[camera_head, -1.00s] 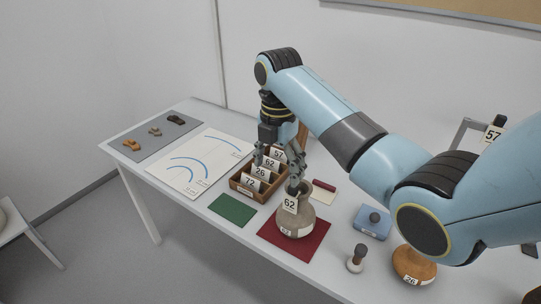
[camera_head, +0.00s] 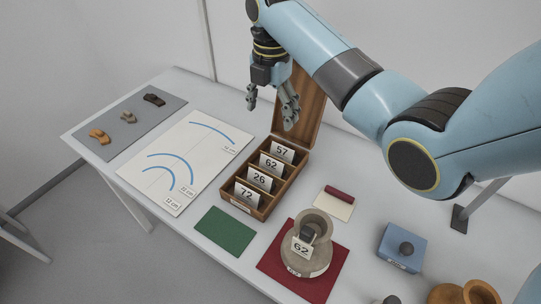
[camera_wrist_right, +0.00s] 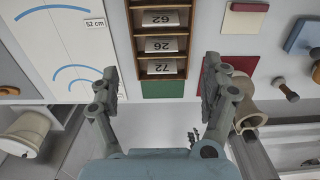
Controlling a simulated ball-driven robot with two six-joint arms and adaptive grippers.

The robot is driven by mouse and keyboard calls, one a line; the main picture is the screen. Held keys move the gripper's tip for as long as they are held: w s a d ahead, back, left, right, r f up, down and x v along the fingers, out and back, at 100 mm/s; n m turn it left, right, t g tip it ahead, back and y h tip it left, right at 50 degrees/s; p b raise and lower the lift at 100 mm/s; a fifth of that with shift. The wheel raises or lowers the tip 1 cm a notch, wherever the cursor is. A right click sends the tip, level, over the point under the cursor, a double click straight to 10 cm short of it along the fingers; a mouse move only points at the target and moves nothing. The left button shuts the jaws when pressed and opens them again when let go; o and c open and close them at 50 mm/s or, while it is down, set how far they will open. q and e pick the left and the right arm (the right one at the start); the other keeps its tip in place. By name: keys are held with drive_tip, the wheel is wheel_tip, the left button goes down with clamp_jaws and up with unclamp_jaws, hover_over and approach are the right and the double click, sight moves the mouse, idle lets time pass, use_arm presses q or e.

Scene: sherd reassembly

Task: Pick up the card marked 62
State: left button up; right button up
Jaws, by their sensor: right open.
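The white card marked 62 (camera_head: 271,164) stands in a compartment of the wooden card box (camera_head: 262,207), between cards 57 (camera_head: 282,150) and 26 (camera_head: 260,178). In the right wrist view the 62 card (camera_wrist_right: 160,18) appears upside down. Another 62 tag (camera_head: 301,248) is on the grey-brown vase (camera_head: 318,262). My right gripper (camera_head: 270,108) is open and empty, above the box's far end in front of its raised lid. Its two fingers (camera_wrist_right: 160,75) are spread wide in the wrist view.
Card 72 (camera_head: 247,195) stands at the box's near end. The vase stands on a red mat (camera_head: 270,262). A green mat (camera_head: 225,232), a curve sheet (camera_head: 150,165), a grey mat with sherds (camera_head: 112,138) and a blue block (camera_head: 402,246) lie around the box.

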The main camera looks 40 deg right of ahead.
drive_tip(key=b, duration=0.5)
hover_over(272, 164)
wheel_tip(272, 164, down, 6)
wheel_tip(272, 164, down, 2)
drive_tip(key=b, duration=0.2)
drive_tip(key=shift+f+b, duration=0.25)
drive_tip(key=shift+b, duration=0.05)
wheel_tip(272, 164, down, 5)
drive_tip(key=shift+w+d+r+b, duration=0.1)
drive_tip(key=shift+r+b, duration=0.05)
drive_tip(key=shift+b, duration=0.15)
wheel_tip(272, 164, down, 6)
drive_tip(key=shift+w+d+b, duration=0.1)
drive_tip(key=shift+d+b, duration=0.05)
drive_tip(key=shift+b, duration=0.3)
drive_tip(key=c, duration=0.5)
drive_tip(key=shift+c, duration=0.2)
